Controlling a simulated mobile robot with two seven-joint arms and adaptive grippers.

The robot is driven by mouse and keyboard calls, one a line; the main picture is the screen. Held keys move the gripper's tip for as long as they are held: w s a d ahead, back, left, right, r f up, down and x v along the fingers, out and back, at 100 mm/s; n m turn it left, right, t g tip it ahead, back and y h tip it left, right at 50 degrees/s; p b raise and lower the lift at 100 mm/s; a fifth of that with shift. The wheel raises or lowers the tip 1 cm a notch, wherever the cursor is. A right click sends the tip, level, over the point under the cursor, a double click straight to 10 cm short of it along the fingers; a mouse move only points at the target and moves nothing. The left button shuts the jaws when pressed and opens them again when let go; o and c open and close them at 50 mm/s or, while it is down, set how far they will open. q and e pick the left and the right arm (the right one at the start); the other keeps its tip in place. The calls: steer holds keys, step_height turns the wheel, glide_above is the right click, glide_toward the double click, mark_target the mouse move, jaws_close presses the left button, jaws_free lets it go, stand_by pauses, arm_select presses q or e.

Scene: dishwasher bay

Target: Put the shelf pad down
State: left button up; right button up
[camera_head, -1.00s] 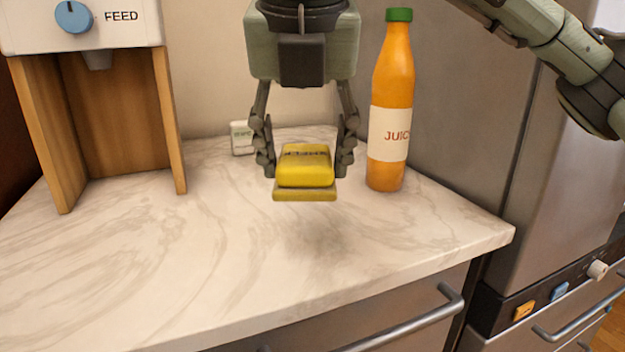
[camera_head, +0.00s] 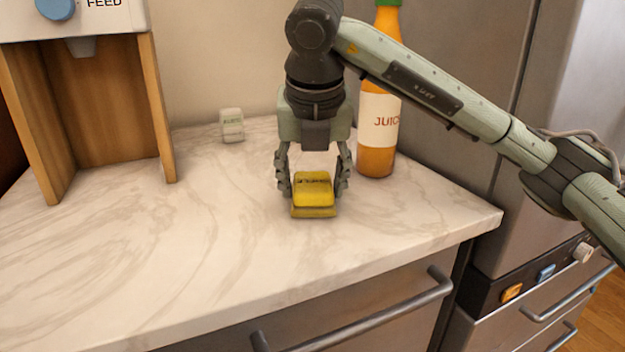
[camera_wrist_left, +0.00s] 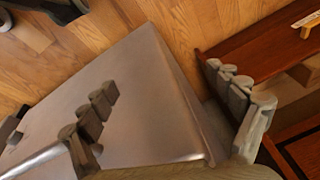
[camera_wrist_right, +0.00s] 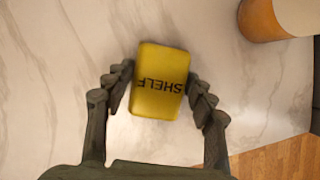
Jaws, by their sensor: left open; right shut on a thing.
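The shelf pad is a yellow block (camera_head: 313,188) with dark lettering, low over the marble counter in the head view. In the right wrist view the pad (camera_wrist_right: 160,82) shows the word SHELF. My right gripper (camera_head: 314,187) points down and is shut on the pad, one finger on each side. I cannot tell whether the pad's underside touches the counter. My left gripper (camera_wrist_left: 172,112) shows only in the left wrist view. It is open and empty, in front of a grey cabinet surface and above a wooden floor.
The marble counter (camera_head: 150,255) has free room left and in front of the pad. An orange juice bottle (camera_head: 377,125) stands close behind on the right. A small white box (camera_head: 232,126) stands at the back. A feed dispenser (camera_head: 105,110) stands at the left.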

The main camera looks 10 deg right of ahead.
arm_select(q)
steer(key=shift+s+f, duration=0.1)
arm_select(e)
steer(key=shift+f, duration=0.1)
steer(key=o, duration=1.1)
arm_select(q)
steer(key=shift+r, duration=0.55)
arm_select(e)
steer(key=shift+o, duration=0.3)
